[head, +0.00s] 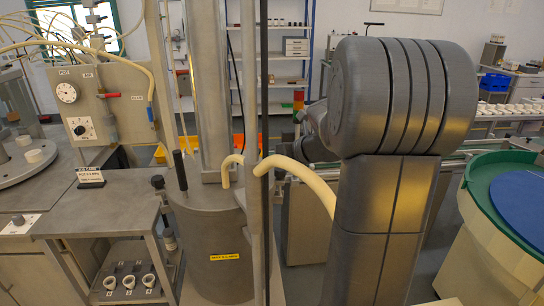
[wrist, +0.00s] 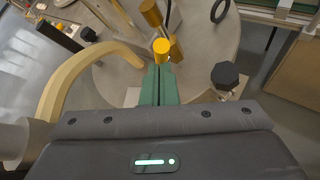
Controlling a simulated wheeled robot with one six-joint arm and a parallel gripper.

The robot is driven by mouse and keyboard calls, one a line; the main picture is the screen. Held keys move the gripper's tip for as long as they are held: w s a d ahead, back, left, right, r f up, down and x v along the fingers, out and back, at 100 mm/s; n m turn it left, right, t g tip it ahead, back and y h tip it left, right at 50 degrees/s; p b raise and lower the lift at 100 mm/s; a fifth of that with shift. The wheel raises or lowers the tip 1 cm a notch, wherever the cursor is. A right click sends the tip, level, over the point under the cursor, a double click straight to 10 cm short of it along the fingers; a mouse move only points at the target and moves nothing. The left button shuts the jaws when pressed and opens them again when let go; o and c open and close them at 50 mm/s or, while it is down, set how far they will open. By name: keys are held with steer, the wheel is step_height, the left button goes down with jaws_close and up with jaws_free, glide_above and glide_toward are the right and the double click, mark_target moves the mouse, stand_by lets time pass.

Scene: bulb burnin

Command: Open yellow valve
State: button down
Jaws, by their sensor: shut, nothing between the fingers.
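In the wrist view, my gripper (wrist: 160,70) has its green fingers together with nothing between them. Just beyond the fingertips is a round yellow-orange end (wrist: 161,46), close to brass-coloured cylinders (wrist: 151,12). It looks like a valve part, but I cannot tell whether the fingers touch it. These fittings sit above a round grey metal surface (wrist: 110,80).
A pale yellow hose (wrist: 75,75) curves left of my gripper; a black knob (wrist: 226,76) stands right. In the head view, a grey tank (head: 215,275) stands behind a thin post (head: 256,120). A gauge panel (head: 95,100) with a red handle (head: 111,96) is at left.

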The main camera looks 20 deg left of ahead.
steer(key=shift+r, duration=0.15)
steer(key=shift+s+a+r+n+t+h+p, duration=0.15)
steer(key=shift+s+a+r+h+p, duration=0.2)
steer(key=shift+p, duration=1)
steer(key=shift+s+a+r+n+t+h+p, duration=0.15)
steer(key=shift+a+p, duration=0.3)
steer(key=shift+p, duration=0.95)
steer(key=shift+s+a+r+n+t+h+p, duration=0.1)
steer(key=shift+s+a+h+p, duration=0.25)
steer(key=shift+p, duration=1)
steer(key=shift+w+a, duration=0.1)
steer(key=shift+r, duration=0.1)
